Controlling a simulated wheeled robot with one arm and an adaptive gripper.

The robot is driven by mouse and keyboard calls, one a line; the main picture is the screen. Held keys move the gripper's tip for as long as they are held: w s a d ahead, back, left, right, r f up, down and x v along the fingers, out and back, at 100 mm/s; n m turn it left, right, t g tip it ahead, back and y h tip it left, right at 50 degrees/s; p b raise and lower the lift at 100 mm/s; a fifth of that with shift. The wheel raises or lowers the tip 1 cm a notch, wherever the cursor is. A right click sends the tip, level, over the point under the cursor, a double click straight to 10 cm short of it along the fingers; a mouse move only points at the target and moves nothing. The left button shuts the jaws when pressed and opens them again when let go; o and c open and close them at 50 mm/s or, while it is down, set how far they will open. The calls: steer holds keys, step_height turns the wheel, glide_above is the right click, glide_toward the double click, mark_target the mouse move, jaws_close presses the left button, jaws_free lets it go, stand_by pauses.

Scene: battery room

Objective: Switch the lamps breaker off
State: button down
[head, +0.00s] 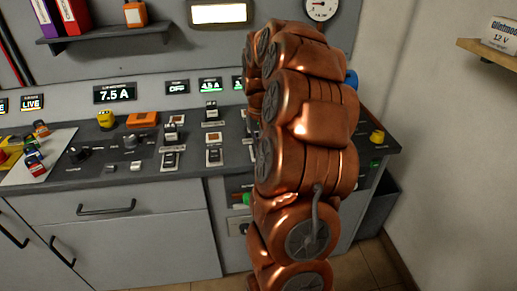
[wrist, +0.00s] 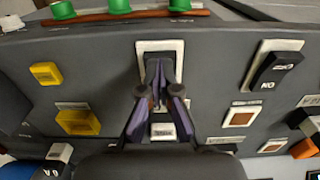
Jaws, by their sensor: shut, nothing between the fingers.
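My gripper (wrist: 158,82) is shut and empty in the wrist view, its fingertips over a white-framed breaker (wrist: 172,47). The fingers hide most of that breaker's dark lever, so I cannot tell its position or whether they touch it. A second breaker (wrist: 272,70) stands to the right, its black lever marked ON, seen upside down. The labels are too small to read, so I cannot tell which is the lamps breaker. In the head view several breakers (head: 171,158) sit on the grey console. My copper arm hides the gripper there.
The console (head: 120,165) also bears knobs, a yellow piece (head: 105,119) and an orange block (head: 142,119). In the wrist view, green parts (wrist: 120,6) line the top edge and yellow blocks (wrist: 78,122) lie left. A shelf (head: 105,32) hangs above; a wall stands right.

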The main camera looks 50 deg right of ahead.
steer(key=shift+r+p, duration=0.75)
steer(key=shift+r, duration=2.75)
